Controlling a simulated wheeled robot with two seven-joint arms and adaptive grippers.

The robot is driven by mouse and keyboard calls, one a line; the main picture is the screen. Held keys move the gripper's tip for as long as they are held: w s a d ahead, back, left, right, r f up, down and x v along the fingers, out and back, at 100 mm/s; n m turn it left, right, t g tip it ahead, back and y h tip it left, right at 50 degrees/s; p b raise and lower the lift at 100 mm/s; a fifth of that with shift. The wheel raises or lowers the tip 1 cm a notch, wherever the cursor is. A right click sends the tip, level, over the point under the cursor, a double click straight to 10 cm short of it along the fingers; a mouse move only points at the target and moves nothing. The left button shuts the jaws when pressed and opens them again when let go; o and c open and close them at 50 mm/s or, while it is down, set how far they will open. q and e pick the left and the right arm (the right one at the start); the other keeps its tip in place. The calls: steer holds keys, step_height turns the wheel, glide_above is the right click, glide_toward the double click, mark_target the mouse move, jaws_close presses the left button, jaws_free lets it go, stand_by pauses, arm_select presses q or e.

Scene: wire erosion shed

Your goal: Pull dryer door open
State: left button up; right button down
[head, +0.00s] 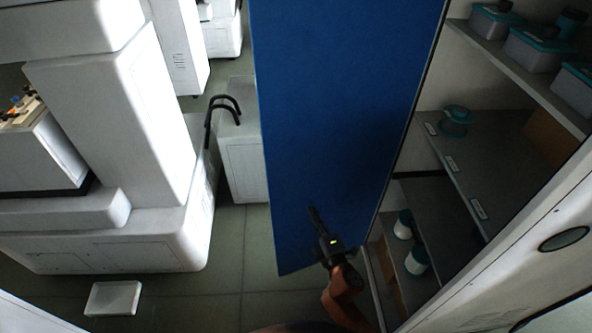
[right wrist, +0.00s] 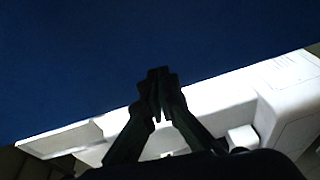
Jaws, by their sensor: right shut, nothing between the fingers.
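A tall blue door panel (head: 340,110) stands swung out beside an open cabinet with shelves (head: 480,185); I take it for the dryer door. No handle shows on the face I see. My right gripper (head: 314,214) is in front of the lower part of the blue panel, its fingers closed together and empty. In the right wrist view the closed fingertips (right wrist: 158,80) point at the blue panel (right wrist: 120,55), near its edge. I cannot tell whether they touch it. My left gripper is not in view.
The shelves hold teal-lidded boxes (head: 537,50) and white jars (head: 416,260). A white panel with a dark oval (head: 564,239) is at the lower right. Large white machines (head: 110,120) fill the left.

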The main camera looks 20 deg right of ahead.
step_height(320, 180, up, 3)
steer(key=a+n, duration=0.1)
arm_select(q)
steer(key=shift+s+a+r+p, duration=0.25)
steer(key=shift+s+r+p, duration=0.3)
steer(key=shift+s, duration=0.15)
arm_select(e)
glide_toward(290, 173)
steer(key=shift+t+y, duration=0.3)
steer(key=shift+y, duration=0.1)
steer(key=w, duration=0.7)
steer(key=shift+d+f, duration=0.1)
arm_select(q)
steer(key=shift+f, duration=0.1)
